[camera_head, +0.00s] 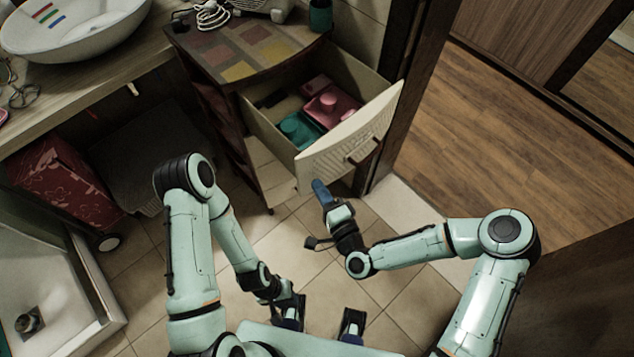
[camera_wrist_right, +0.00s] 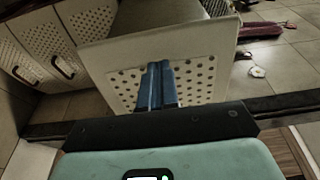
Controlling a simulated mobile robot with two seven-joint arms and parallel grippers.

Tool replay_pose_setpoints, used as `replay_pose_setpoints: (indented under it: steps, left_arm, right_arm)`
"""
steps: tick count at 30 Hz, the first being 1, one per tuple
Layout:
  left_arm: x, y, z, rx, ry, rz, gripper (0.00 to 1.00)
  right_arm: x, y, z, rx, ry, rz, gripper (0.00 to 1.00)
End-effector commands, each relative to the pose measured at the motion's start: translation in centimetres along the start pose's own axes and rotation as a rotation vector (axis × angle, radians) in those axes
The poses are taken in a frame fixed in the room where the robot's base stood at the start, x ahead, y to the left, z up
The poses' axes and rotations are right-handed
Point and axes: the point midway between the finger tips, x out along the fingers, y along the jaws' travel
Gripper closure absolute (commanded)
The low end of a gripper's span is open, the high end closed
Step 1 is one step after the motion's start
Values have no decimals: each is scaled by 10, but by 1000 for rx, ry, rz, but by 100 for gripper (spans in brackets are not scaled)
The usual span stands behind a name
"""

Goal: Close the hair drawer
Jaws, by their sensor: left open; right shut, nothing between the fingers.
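The hair drawer (camera_head: 325,160) is pulled out of the cabinet, its pale front panel tilted in the head view, with a dark handle (camera_head: 362,152). Pink and teal items lie inside it. My right gripper (camera_head: 321,190) is shut and empty just below the lower edge of the front panel. In the right wrist view its blue fingers (camera_wrist_right: 158,85) are together before the perforated panel (camera_wrist_right: 205,82); I cannot tell whether they touch it. My left gripper (camera_head: 321,318) is open and empty low over the tiled floor, away from the drawer.
The cabinet (camera_head: 225,60) has a chequered top with a coiled white cable (camera_head: 212,14) and a teal cup (camera_head: 320,15). A washbasin (camera_head: 75,30) stands at upper left. A door frame (camera_head: 400,85) is close to the drawer's right side.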

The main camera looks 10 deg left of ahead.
Motion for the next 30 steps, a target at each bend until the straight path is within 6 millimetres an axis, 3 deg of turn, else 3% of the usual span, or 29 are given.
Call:
replay_pose_setpoints:
  steps: [6, 22, 30]
  left_arm:
    - [-4, 1, 0, 0, 1, 0, 57]
    - [0, 0, 0, 0, -1, 0, 57]
    - [16, -6, 2, -2, -7, -2, 57]
  right_arm:
    - [17, 0, 0, 0, 0, 1, 100]
    - [24, 1, 2, 0, -1, 0, 100]
    - [63, 3, 13, -1, -1, -4, 100]
